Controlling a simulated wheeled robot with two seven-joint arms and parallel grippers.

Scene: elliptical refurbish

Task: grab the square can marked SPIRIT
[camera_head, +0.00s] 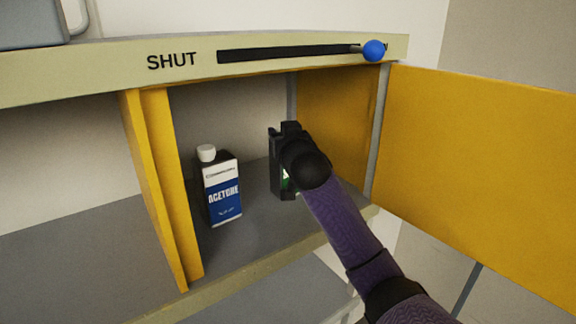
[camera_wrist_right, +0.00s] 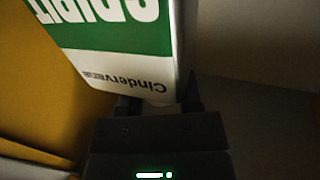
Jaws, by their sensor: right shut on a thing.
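The square can marked SPIRIT (camera_wrist_right: 120,65) fills the upper part of the right wrist view. It is white and green, and its lettering appears upside down there, with "Cindervane" below. My right gripper (camera_wrist_right: 160,100) is shut on the can, with a dark finger on each side of it at its near end. In the head view my right gripper (camera_head: 288,155) is inside the cupboard, and its wrist hides nearly all of the can. Only a small green and white patch shows there. My left gripper is not in view.
A white-capped bottle labelled ACETONE (camera_head: 222,190) stands left of my gripper on the grey shelf (camera_head: 255,232). Yellow panels flank the opening, and a yellow door (camera_head: 485,165) stands open at right. Above, a slider's blue knob (camera_head: 374,50) is at the end away from SHUT.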

